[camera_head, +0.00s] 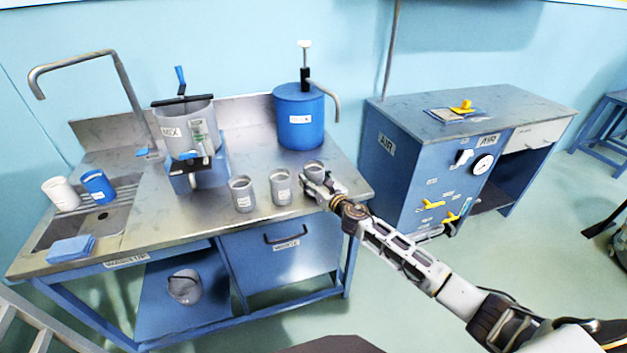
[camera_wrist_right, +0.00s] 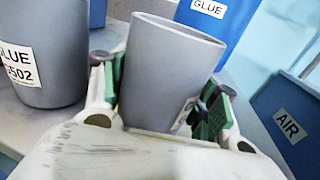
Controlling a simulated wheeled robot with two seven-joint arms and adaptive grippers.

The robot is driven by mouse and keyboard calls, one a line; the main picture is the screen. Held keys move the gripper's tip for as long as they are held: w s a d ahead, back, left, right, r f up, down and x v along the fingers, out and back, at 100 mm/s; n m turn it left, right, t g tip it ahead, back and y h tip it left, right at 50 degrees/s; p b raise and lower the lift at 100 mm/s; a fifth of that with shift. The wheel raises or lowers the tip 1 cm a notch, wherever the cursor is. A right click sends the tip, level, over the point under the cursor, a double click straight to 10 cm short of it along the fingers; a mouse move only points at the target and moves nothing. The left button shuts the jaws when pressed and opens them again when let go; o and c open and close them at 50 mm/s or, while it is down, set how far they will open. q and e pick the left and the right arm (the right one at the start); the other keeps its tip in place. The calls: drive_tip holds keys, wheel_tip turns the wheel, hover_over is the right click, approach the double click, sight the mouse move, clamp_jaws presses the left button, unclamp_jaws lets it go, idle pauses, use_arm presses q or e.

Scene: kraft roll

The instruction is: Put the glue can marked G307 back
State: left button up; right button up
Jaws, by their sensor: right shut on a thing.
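My right gripper (camera_head: 322,186) is at the right front of the metal bench, shut on a grey can (camera_head: 313,168). In the right wrist view the held can (camera_wrist_right: 165,75) stands between the green finger pads of the gripper (camera_wrist_right: 170,105), its open rim up. Only an edge of its label shows, so I cannot read its mark, nor tell whether its base touches the bench. Left of it stands a second grey can (camera_head: 281,188), its label reading GLUE and ending in 502 in the right wrist view (camera_wrist_right: 45,45). A third grey can (camera_head: 241,195) stands further left. My left gripper is not in view.
A blue glue drum (camera_head: 299,118) with a pump stands behind the cans. A MIX pot (camera_head: 186,125) stands on a blue base. A sink (camera_head: 85,222) with a white cup (camera_head: 60,193) and a blue cup (camera_head: 98,186) is at left. A blue AIR cabinet (camera_head: 400,165) stands right.

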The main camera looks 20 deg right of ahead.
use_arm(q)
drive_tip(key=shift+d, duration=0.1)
use_arm(e)
drive_tip(key=shift+f, duration=0.1)
drive_tip(key=o, duration=1.1)
drive_tip(key=shift+c, duration=0.2)
drive_tip(key=o, duration=0.4)
drive_tip(key=shift+c, duration=0.2)
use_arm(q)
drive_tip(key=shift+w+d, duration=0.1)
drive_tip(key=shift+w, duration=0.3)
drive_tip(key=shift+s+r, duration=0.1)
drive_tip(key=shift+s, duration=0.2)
